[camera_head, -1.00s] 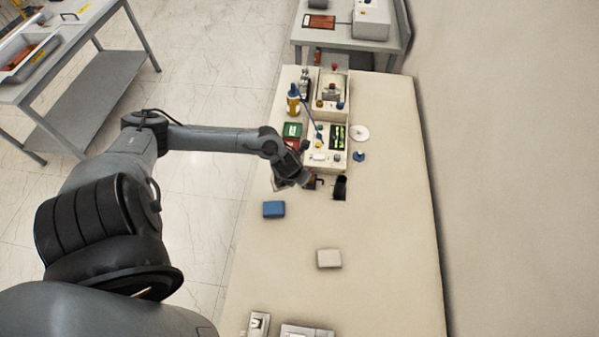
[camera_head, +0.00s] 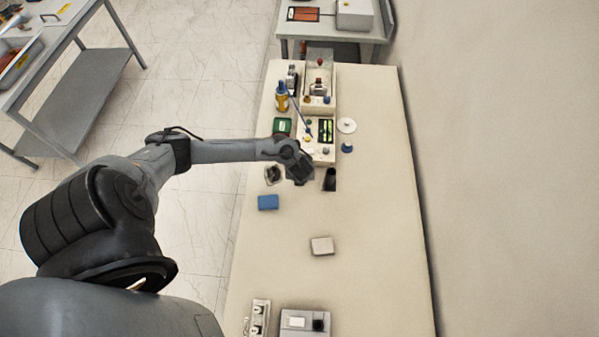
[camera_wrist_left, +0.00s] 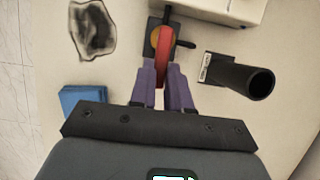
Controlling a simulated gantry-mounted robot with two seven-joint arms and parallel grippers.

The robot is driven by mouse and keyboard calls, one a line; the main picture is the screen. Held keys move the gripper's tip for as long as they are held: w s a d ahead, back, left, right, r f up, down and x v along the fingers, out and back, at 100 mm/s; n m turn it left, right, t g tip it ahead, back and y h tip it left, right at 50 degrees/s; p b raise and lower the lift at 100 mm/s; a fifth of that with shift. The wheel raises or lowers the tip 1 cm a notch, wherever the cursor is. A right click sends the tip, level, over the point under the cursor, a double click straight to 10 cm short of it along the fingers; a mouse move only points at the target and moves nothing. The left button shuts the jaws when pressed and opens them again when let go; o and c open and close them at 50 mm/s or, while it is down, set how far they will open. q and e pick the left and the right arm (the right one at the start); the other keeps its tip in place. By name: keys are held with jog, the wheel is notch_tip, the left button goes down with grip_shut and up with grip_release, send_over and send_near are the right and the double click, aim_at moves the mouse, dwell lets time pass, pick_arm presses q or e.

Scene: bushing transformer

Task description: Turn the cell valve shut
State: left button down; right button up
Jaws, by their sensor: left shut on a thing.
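The cell valve (camera_wrist_left: 157,38) has a dark square base, an orange-yellow round body and a red lever (camera_wrist_left: 166,45), at the top middle of the left wrist view. A dark rod sticks out to its right. My left gripper (camera_wrist_left: 164,68) has its purple fingers on either side of the red lever and is shut on it. The lever's lower end lies between the fingers, pointing down in that view. In the head view my left gripper (camera_head: 303,180) hides the valve. My right gripper is not in view.
A black open cylinder (camera_wrist_left: 247,80) stands close right of the valve and also shows in the head view (camera_head: 330,179). A pale instrument box (camera_head: 318,152) stands behind.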

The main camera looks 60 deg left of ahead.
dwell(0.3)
pick_arm(q)
jog(key=c, duration=1.1)
grip_release()
jog(key=p+v, duration=0.3)
jog(key=v, duration=0.7)
jog(key=shift+d+r+p, duration=0.2)
jog(key=shift+r+p, duration=0.15)
jog(key=shift+p, duration=0.05)
jog(key=shift+s, duration=0.1)
